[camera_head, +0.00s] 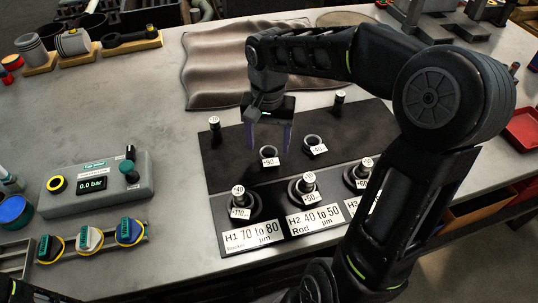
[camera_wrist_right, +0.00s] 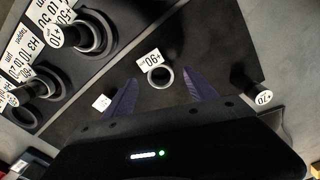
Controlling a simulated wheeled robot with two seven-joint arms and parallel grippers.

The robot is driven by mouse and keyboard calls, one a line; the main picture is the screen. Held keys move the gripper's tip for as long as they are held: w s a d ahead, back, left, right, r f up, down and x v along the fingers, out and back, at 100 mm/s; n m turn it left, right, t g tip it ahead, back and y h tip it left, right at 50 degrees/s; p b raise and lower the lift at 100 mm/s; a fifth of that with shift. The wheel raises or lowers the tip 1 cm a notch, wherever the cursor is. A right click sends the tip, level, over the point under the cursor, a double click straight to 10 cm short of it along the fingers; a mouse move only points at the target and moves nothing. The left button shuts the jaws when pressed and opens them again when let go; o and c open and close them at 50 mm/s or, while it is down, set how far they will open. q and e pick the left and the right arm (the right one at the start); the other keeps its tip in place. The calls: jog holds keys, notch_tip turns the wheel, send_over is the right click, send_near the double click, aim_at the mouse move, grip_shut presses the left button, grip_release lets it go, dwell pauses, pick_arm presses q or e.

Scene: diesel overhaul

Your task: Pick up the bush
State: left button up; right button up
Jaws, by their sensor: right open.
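A small dark bush (camera_head: 268,152), a ring with a white "90" label, stands on the black mat. It also shows in the right wrist view (camera_wrist_right: 160,77), between the two fingertips and apart from both. My right gripper (camera_head: 270,146) is open and empty, pointing down just above this bush. Its purple fingers also show in the right wrist view (camera_wrist_right: 161,82). A second labelled bush (camera_head: 314,144) stands just to the right on the mat. My left gripper is not in view.
Labelled pins on ring bases, such as one marked "110" (camera_head: 239,203), stand along the mat's front (camera_head: 215,177). Upright pins (camera_head: 214,123) stand near the back corners. A gauge box (camera_head: 97,187) is at left, a brown cloth (camera_head: 210,70) behind.

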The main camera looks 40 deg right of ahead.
aim_at(268, 150)
notch_tip(268, 150, down, 4)
jog(key=shift+r, duration=0.2)
jog(key=shift+c, duration=0.4)
jog(key=c, duration=1.3)
jog(key=shift+c, duration=0.2)
jog(key=shift+r, duration=0.1)
notch_tip(268, 150, up, 10)
dwell(0.4)
